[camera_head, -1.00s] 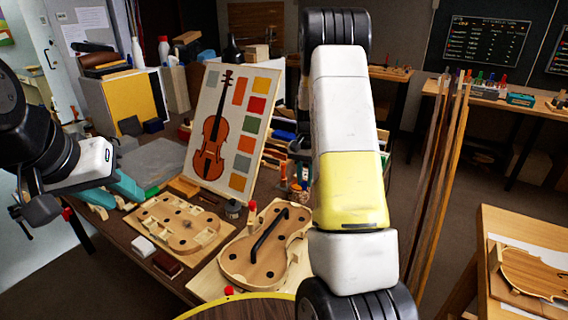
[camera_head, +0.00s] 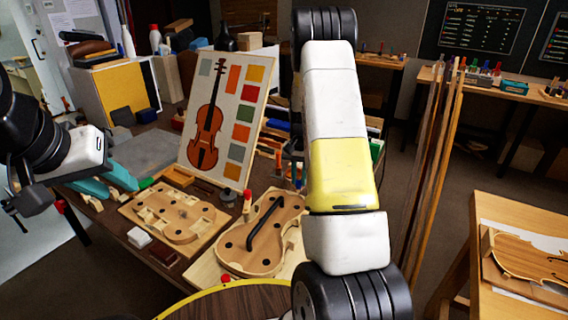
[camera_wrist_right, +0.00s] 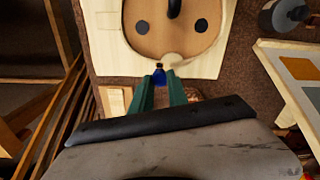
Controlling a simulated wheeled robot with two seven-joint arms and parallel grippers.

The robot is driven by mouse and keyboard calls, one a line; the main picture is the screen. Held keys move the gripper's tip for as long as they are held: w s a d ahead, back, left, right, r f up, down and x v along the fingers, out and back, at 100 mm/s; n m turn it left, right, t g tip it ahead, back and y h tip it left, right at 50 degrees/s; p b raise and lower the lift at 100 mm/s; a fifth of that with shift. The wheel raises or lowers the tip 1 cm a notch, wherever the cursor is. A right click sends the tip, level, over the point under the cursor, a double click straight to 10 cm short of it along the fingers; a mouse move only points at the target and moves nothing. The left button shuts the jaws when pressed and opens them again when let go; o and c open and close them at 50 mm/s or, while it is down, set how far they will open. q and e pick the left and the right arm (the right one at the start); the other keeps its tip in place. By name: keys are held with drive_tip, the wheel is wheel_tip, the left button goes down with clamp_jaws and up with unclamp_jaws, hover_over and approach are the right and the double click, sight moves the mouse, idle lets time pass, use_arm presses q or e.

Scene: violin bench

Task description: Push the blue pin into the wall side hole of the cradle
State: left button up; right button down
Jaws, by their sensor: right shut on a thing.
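The cradle is a pale board (camera_head: 208,270) with a violin-shaped wooden plate (camera_head: 262,252) on it, dark round spots and a black curved bar. Red pins stand at its corners (camera_head: 247,195). In the right wrist view the plate (camera_wrist_right: 178,42) lies at the top, on the pale board (camera_wrist_right: 108,48). My right gripper (camera_wrist_right: 160,82) has green fingers shut on the blue pin (camera_wrist_right: 159,74), close to the board's near edge. Whether the pin touches a hole is hidden. In the head view my right arm hides that gripper. My left gripper (camera_head: 28,200) is at the far left, away from the cradle; its jaws are unclear.
A second board with a violin-shaped mould (camera_head: 172,215) lies left of the cradle. A violin picture panel (camera_head: 220,115) stands behind. A white block (camera_head: 139,237) and a dark red block (camera_head: 163,255) lie in front. Tall wooden strips (camera_head: 430,180) stand at right.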

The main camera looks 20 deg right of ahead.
sight(299, 187)
drive_tip(key=shift+f, duration=0.55)
drive_tip(key=shift+f, duration=0.95)
idle(1.0)
drive_tip(key=shift+r, duration=0.1)
drive_tip(key=shift+r, duration=0.6)
drive_tip(key=shift+f, duration=0.6)
idle(1.0)
drive_tip(key=c, duration=1.2)
unclamp_jaws()
